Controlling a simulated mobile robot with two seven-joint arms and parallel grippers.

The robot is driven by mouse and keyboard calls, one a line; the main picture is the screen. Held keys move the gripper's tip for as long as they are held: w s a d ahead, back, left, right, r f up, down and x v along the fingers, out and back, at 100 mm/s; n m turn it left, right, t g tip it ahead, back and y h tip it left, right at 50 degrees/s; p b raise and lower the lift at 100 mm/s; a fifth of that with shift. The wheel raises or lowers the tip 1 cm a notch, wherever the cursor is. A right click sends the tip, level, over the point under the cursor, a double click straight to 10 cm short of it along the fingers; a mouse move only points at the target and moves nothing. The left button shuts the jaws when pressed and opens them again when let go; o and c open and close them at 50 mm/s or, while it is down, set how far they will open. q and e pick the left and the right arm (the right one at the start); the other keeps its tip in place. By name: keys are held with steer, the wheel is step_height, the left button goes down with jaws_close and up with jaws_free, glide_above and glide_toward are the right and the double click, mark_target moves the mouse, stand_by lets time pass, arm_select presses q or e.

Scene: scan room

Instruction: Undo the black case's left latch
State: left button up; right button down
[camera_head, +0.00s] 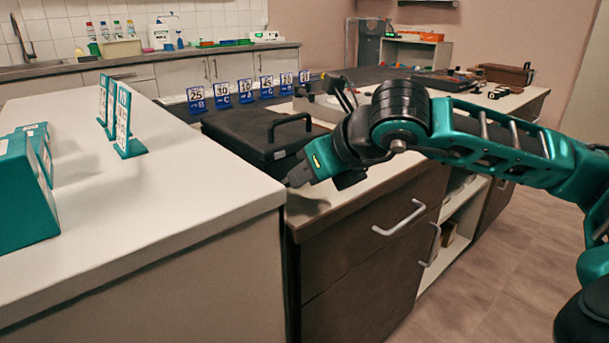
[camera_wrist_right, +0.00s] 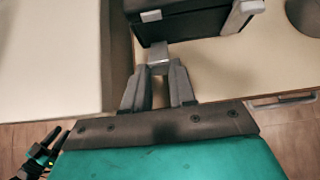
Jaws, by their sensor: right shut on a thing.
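The black case (camera_head: 240,128) lies closed on the counter, with its handle (camera_head: 290,124) on the near side. My right gripper (camera_head: 292,180) is at the case's near front edge. In the right wrist view, the fingers (camera_wrist_right: 160,78) are shut on a small grey latch piece (camera_wrist_right: 158,52) that sticks out from the case front (camera_wrist_right: 190,22). I take it as the left latch. A lighter grey patch (camera_wrist_right: 150,16) shows on the case just beyond it. Another grey fitting (camera_wrist_right: 243,12) is farther right. The gripper hides the latch in the head view.
A white counter (camera_head: 140,200) stands close on the left, with teal number stands (camera_head: 124,125) and a teal box (camera_head: 25,190). Blue number signs (camera_head: 222,92) line up behind the case. Drawers with a handle (camera_head: 398,218) are below; the floor at right is open.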

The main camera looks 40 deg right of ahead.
steer(key=shift+s+f+t, duration=0.25)
steer(key=shift+f+t, duration=0.05)
steer(key=shift+t, duration=0.3)
steer(key=c, duration=0.9)
jaws_free()
